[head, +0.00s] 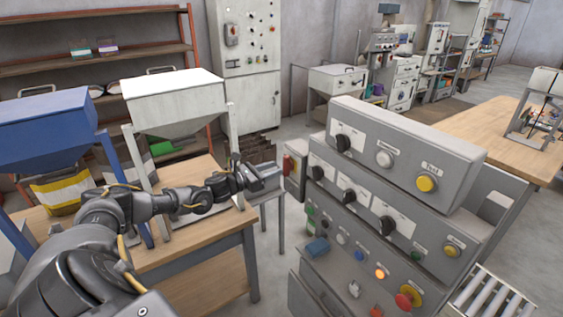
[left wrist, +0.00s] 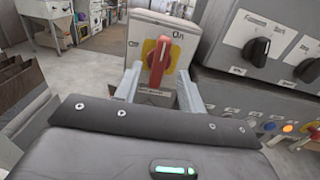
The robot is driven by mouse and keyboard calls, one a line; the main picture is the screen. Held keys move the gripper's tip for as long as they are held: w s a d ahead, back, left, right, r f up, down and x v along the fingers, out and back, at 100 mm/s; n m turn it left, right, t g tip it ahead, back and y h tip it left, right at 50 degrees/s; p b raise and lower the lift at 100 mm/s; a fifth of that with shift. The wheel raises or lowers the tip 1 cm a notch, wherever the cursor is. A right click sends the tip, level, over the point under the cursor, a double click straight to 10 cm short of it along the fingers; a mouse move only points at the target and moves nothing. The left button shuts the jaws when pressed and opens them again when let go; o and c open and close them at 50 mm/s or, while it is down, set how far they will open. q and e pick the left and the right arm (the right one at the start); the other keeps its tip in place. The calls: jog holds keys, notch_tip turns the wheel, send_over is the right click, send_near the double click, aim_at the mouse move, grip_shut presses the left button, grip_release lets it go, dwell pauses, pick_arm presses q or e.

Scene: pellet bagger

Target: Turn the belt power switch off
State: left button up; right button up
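The belt power switch is a red rotary handle (left wrist: 158,58) on a yellow plate, on the face of a small grey box (left wrist: 188,32). The handle stands nearly upright, its top leaning slightly right toward the label "On"; another label at the left is only partly readable. In the head view the switch (head: 290,165) shows small on the box's left side. My left gripper (left wrist: 158,92) is open in front of it, one finger on each side of the handle's lower part, with no clear contact. It also shows in the head view (head: 272,176). My right gripper is not in view.
The grey control console (head: 390,190) with knobs and buttons stands close right of the switch box. A wooden table (head: 185,255) with hoppers lies under my left arm. Cardboard boxes (left wrist: 22,88) are at the left in the wrist view.

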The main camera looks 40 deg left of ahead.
aim_at(283, 165)
pick_arm(q)
jog(key=shift+p+x, duration=0.6)
jog(key=shift+x, duration=1.7)
jog(key=c, duration=0.6)
jog(key=shift+f, duration=0.1)
